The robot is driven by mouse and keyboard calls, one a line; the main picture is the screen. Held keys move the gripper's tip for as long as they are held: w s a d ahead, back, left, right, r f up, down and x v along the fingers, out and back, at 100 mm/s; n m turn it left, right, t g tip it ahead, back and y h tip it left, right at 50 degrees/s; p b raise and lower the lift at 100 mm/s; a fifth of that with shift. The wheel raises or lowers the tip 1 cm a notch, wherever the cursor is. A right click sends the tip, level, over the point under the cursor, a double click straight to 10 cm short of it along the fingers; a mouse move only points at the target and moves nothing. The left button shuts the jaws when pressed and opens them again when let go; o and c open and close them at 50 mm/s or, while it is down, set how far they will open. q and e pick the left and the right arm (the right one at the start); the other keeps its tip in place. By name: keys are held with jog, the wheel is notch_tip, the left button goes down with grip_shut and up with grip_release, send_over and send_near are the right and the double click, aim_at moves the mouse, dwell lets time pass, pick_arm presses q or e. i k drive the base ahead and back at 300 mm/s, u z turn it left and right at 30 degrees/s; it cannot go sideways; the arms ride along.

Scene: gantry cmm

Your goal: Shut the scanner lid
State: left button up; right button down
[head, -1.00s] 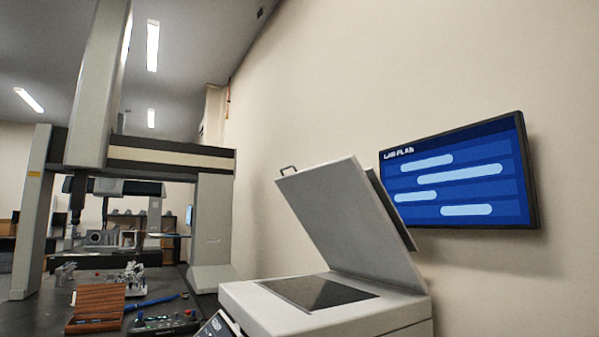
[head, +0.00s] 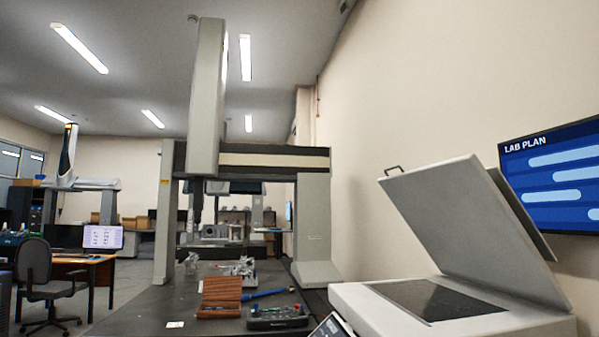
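The scanner (head: 385,312) is a light grey box at the lower right of the head view, with a dark glass bed (head: 435,297) on top. Its lid (head: 465,225) is raised and tilted, joined at the right side of the scanner. A dark handle (head: 392,170) sits at the lid's upper left corner. Neither of my grippers shows in the head view.
A gantry measuring machine (head: 317,225) stands left of the scanner on a dark table (head: 140,318). A wooden box (head: 220,293) and a control panel (head: 277,317) lie on that table. A wall screen (head: 560,180) hangs behind the lid. A chair (head: 38,275) stands far left.

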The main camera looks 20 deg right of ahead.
aim_at(474, 226)
jog(key=u, duration=0.55)
jog(key=i, duration=2.2)
jog(key=z, duration=2.1)
